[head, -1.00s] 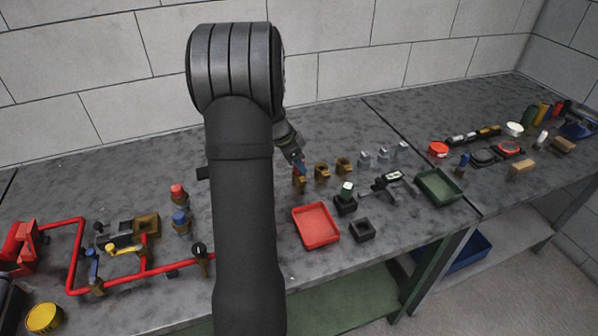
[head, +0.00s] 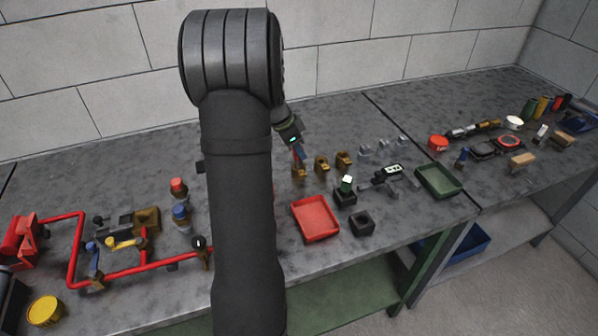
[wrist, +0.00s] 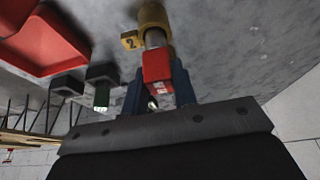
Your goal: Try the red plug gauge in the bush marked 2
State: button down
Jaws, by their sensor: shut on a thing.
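The red plug gauge (wrist: 157,68) has a red square handle and a steel pin. My gripper (wrist: 157,88) is shut on its handle between two blue fingers. The pin points at the brass bush (wrist: 153,16) with the tag marked 2 (wrist: 130,40) beside it. The pin's end is hidden at the bush's mouth, so I cannot tell how deep it sits. In the head view my gripper (head: 299,155) is over the leftmost brass bush (head: 299,172), with my arm close on its left.
Two more brass bushes (head: 322,164) (head: 344,160) stand to the right, then several grey pieces (head: 384,146). A red tray (head: 315,220), black blocks (head: 362,222) and a green tray (head: 439,181) lie nearer the front edge. Bench behind the bushes is clear.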

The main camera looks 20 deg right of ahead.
jog(key=shift+r, duration=1.8)
jog(key=shift+r, duration=0.1)
